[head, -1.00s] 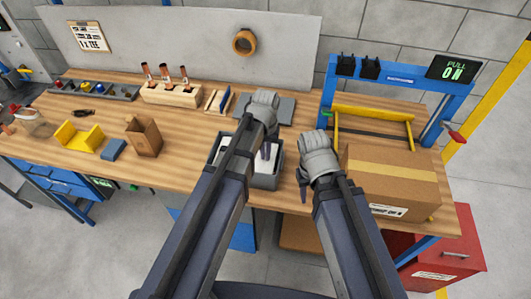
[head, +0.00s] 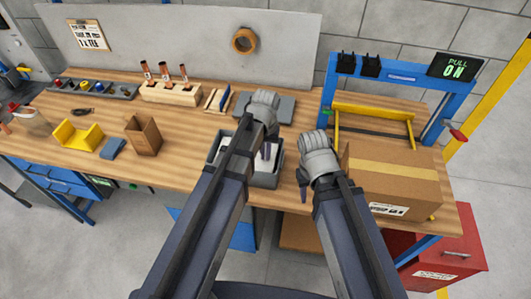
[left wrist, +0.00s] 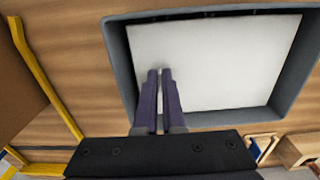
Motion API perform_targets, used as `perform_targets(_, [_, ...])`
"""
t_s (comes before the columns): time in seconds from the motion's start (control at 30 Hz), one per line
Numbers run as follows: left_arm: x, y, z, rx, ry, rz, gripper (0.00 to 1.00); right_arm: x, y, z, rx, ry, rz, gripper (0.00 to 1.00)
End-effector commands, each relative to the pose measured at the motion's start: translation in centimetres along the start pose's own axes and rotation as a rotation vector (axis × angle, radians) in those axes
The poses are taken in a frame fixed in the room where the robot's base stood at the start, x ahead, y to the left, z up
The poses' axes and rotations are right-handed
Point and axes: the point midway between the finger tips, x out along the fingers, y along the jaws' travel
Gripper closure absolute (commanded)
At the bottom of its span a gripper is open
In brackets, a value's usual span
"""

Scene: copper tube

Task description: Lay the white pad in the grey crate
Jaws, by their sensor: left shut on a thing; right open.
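The grey crate (head: 264,181) stands on the wooden bench near its front edge, in the middle of the head view. The white pad (left wrist: 225,65) lies inside the crate walls (left wrist: 122,60) and fills most of the opening. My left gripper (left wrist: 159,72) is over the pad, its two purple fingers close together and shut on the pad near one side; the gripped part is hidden. In the head view, my left gripper (head: 266,150) reaches into the crate, and my forearm covers part of it. My right gripper (head: 303,180) is open and empty, just right of the crate.
A large cardboard box (head: 395,180) stands to the right, beside a blue frame with a yellow bar (head: 372,110). A grey flat plate (head: 286,108) lies behind the crate. A small brown box (head: 143,136) and a yellow holder (head: 78,137) are left.

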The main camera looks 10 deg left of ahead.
Motion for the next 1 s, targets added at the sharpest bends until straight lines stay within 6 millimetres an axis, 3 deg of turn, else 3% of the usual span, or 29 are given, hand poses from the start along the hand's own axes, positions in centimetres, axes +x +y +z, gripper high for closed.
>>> perform_targets(0.43, [0.42, 0.0, 0.0, 0.0, 0.0, 0.0, 1.0, 0.42, -0.04, -0.03, 0.0, 0.0, 0.0, 0.59])
perform_targets(0.5, [0.42, 0.0, 0.0, 0.0, 0.0, 0.0, 0.88, 0.42, -0.04, -0.02, 0.0, 0.0, 0.0, 0.59])
perform_targets(0.77, [0.42, 0.0, 0.0, 0.0, 0.0, 0.0, 0.59, 0.42, -0.04, -0.02, 0.0, 0.0, 0.0, 0.59])
perform_targets(1.0, [0.41, 0.0, 0.0, 0.0, 0.0, 0.0, 0.59, 0.4, -0.04, -0.02, 0.001, 0.0, 0.0, 0.59])
